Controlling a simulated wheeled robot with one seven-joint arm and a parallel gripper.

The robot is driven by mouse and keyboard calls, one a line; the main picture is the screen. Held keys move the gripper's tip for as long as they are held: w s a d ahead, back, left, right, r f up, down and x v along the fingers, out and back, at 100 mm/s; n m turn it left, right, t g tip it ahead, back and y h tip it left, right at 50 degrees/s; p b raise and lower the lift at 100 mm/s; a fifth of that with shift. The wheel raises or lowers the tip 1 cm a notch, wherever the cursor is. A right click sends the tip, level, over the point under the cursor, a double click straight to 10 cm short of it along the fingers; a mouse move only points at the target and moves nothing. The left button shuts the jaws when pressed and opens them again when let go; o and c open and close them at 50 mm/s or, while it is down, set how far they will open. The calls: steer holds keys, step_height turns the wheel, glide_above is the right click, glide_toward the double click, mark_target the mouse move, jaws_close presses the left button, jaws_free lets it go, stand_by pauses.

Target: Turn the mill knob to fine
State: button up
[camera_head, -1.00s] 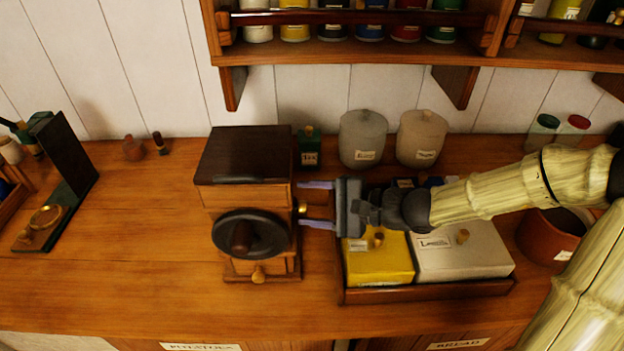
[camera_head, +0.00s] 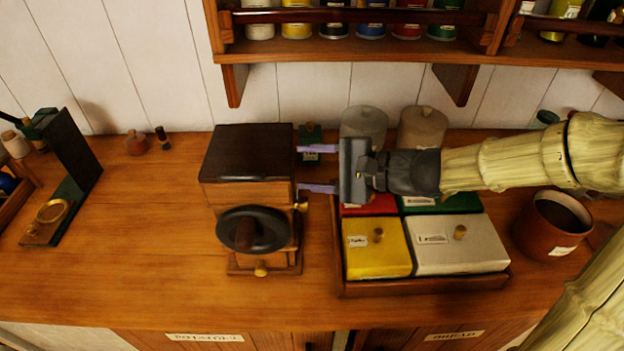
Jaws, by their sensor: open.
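The mill (camera_head: 249,185) is a wooden box with a dark lid, standing on the counter left of centre. A black wheel (camera_head: 253,231) with a dark handle is on its front, and a small drawer with a brass pull (camera_head: 260,270) is below. A small brass knob (camera_head: 301,206) sticks out of the mill's right side. My gripper (camera_head: 316,169) is open, its two pale purple fingers pointing left at the mill's right side. The fingers are above and behind the brass knob, with nothing between them that I can see them hold. Any fine or coarse marking is not visible.
A tray (camera_head: 425,287) of coloured lidded boxes stands to the right, under my arm. A brown pot (camera_head: 552,226) is at the right.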

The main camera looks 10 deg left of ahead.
step_height(320, 180, up, 10)
steer(key=p, duration=0.9)
steer(key=shift+f, duration=0.25)
